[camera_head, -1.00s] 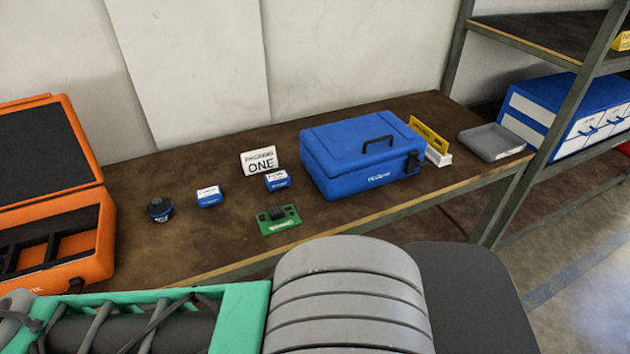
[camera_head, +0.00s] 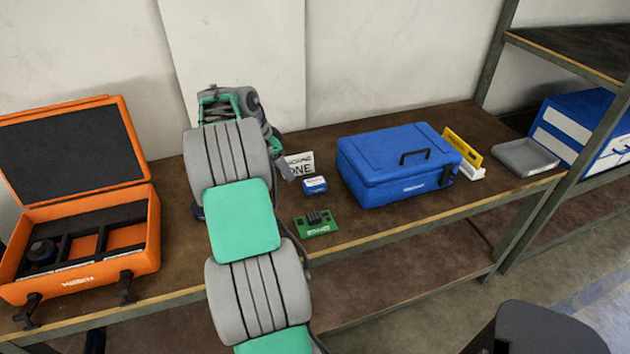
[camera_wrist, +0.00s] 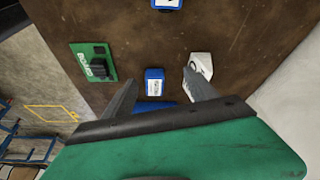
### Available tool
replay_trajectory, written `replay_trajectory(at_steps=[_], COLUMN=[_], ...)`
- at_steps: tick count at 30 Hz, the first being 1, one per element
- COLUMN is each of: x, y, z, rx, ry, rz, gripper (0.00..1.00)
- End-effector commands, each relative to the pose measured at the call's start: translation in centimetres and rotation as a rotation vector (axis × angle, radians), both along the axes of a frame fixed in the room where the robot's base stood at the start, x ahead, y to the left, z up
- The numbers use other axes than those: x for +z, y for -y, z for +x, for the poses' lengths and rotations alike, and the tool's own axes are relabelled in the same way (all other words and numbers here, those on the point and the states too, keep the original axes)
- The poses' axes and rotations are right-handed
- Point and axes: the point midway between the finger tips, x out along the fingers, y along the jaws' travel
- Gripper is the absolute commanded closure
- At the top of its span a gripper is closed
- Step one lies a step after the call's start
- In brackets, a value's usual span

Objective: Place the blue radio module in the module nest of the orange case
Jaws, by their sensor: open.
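My gripper (camera_wrist: 160,77) is open and empty. In the wrist view a small blue module with a white label (camera_wrist: 154,82) lies between its fingertips in the picture; the height gap is unclear. That module also shows in the head view (camera_head: 314,185), left of the blue case. I cannot read either label to tell which is the radio module. The orange case (camera_head: 140,262) stands open at left, with dark divided compartments; a round black part (camera_head: 43,252) sits in the left one.
The closed blue case (camera_head: 385,172) stands close on the right. A yellow-and-white holder (camera_head: 463,152) and a grey tray (camera_head: 526,157) are farther right.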

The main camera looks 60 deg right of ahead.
Motion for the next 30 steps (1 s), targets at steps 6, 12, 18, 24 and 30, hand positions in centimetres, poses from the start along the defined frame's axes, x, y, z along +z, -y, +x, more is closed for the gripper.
replay_trajectory(at_steps=[6,12,18,24,30], x=[-2.5,-5.0,-8.1,-9.1,-9.1], y=[5.2,5.9,6.7,7.1,7.1], z=[-4.9,-5.8,-7.2,-7.4,-7.4], rx=[-0.27,-0.269,-0.268,-0.266,-0.266], ry=[0.003,0.002,0.002,0.005,0.005], rz=[-0.04,-0.039,-0.038,-0.041,-0.041], gripper=[0.34,0.34,0.34,0.34,0.41])
